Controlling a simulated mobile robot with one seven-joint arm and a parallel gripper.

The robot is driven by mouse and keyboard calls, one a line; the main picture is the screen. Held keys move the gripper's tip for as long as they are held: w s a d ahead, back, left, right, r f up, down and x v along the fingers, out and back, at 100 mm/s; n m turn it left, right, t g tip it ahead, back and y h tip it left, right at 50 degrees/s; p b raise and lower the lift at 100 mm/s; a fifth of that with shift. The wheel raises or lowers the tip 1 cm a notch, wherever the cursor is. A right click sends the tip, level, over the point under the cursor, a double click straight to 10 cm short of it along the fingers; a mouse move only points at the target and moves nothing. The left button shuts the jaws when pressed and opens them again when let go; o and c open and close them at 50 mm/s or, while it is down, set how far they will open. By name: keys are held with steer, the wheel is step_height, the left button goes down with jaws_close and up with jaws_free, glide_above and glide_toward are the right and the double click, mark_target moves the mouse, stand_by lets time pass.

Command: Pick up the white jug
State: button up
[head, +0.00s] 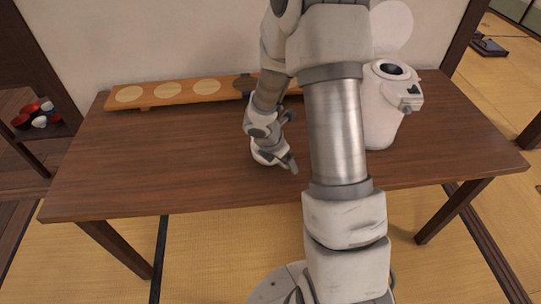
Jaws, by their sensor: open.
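A white jug-like pot (378,118) stands on the right part of the table, with its round lid (394,28) raised at the back. Its top has a dark round opening, and a small panel sticks out at its right front. My arm hides its left side. I see no other white jug, though my arm could hide one. My gripper (288,141) is open and low over the middle of the table, left of the pot and apart from it. Nothing shows between its fingers; the detail is small.
A long wooden board (168,95) with pale round spots and a dark one lies along the table's back edge. The brown table (150,165) is clear at left and front. Red and white bowls (38,116) sit on a shelf at far left.

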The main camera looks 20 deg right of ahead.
jaws_close()
stand_by(0.3)
steer(key=shift+r, duration=0.1)
stand_by(0.4)
steer(key=shift+r+p, duration=0.4)
steer(key=shift+r, duration=0.3)
step_height(320, 180, up, 3)
steer(key=shift+f+p, duration=0.15)
steer(key=shift+p, duration=0.5)
steer(key=s+d+r+p, duration=0.4)
steer(key=d+r, duration=0.2)
steer(key=d, duration=0.4)
steer(key=shift+d+r, duration=0.4)
steer(key=shift+s, duration=0.1)
stand_by(1.1)
